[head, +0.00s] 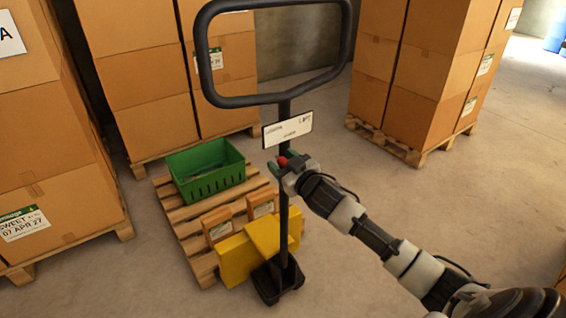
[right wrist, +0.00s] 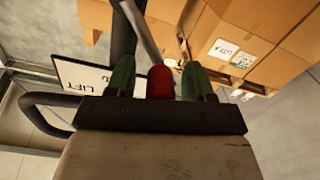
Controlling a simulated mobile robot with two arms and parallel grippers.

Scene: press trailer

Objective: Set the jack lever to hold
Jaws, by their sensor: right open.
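The pallet jack's black loop handle (head: 283,98) stands upright on its black post (head: 284,220). A white label plate (head: 288,130) is fixed below the loop; it also shows in the right wrist view (right wrist: 85,76), where "LIFT" reads upside down. The jack lever's red knob (head: 283,161) sits just below the plate. My right gripper (head: 285,167) is at the knob with its green fingers open. In the right wrist view, the red knob (right wrist: 161,82) lies between the fingers, with gaps on both sides. The lever's arm is mostly hidden. My left gripper is not in view.
Tall carton stacks stand left (head: 50,150), behind, and right (head: 425,75). Concrete floor (head: 400,195) is free on the right.

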